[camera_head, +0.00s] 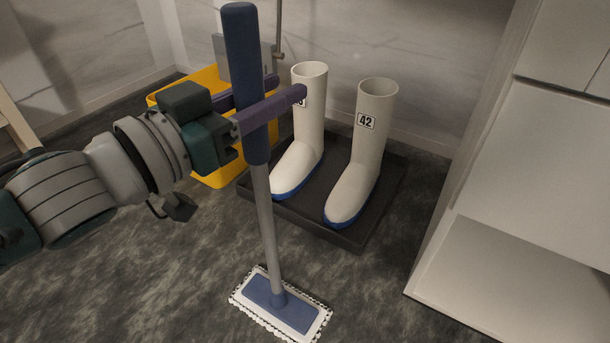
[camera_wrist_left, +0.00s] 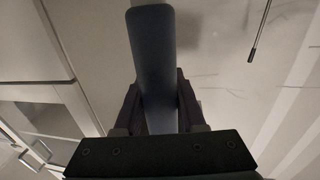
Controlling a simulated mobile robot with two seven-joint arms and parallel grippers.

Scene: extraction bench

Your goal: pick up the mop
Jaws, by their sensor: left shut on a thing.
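The mop (camera_head: 262,195) stands nearly upright in the head view, with a dark blue grip at the top, a grey pole and a flat blue head (camera_head: 281,305) with a white fringed pad. My left gripper (camera_head: 270,100) is shut on the blue grip, its two purple fingers on either side of it. In the left wrist view the blue grip (camera_wrist_left: 153,60) runs between the fingers (camera_wrist_left: 157,100). I cannot tell whether the mop head touches the floor. My right gripper is not in view.
White boots with blue soles (camera_head: 362,160) stand in a black tray (camera_head: 375,225) behind the mop. A yellow bucket (camera_head: 210,177) is behind my left gripper. A white cabinet (camera_head: 540,170) stands at the right. The dark floor (camera_head: 130,270) at the lower left is clear.

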